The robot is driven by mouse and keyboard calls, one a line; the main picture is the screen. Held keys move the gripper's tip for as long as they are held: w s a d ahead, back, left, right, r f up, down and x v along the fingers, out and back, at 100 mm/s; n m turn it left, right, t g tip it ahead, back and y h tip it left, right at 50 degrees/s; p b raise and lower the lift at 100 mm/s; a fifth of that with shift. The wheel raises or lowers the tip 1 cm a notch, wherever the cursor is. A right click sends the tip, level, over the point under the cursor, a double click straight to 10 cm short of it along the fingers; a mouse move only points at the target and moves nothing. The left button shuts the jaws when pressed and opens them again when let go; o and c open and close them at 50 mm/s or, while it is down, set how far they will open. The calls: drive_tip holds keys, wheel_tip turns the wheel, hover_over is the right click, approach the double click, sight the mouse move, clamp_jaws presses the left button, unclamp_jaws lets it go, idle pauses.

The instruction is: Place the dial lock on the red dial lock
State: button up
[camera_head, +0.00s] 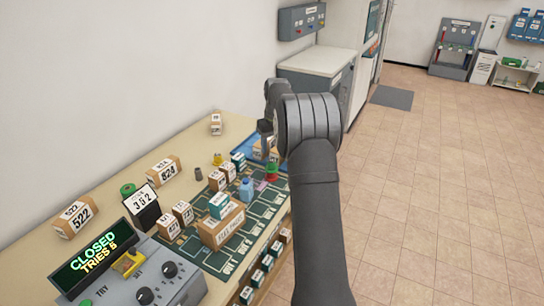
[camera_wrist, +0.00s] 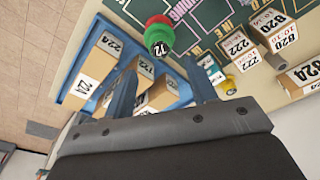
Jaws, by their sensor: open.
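In the wrist view a red dial lock (camera_wrist: 157,21) and a green dial lock (camera_wrist: 159,36) with a dark numbered face show together, overlapping and apparently touching. They stand at the edge of the green marked mat, just past my fingertips. The red dial lock (camera_head: 271,169) also shows in the head view, with green next to it. My gripper (camera_wrist: 163,75) is open, with one finger on each side and nothing between them. In the head view my gripper (camera_head: 265,135) is partly hidden by my arm.
Numbered cardboard boxes (camera_wrist: 100,62) lie in a blue tray (camera_wrist: 73,50) beside the locks. More boxes (camera_wrist: 265,38) and a yellow item (camera_wrist: 224,84) stand nearby. In the head view a blue bottle (camera_head: 247,190) is close to the locks. A "CLOSED" display (camera_head: 93,257) stands at front left.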

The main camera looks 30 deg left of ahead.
sight(271, 160)
drive_tip(key=shift+s+d+r, duration=0.1)
drive_tip(key=shift+d+r, duration=0.05)
drive_tip(key=shift+r, duration=0.9)
drive_tip(key=shift+s+d+r, duration=0.1)
drive_tip(key=shift+r, duration=0.9)
drive_tip(key=f, duration=0.8)
drive_tip(key=a+f, duration=0.1)
drive_tip(key=f, duration=0.2)
drive_tip(key=shift+w+a+f, duration=0.1)
drive_tip(key=shift+w+f, duration=0.3)
drive_tip(key=shift+w+r, duration=0.1)
drive_tip(key=shift+r, duration=1.55)
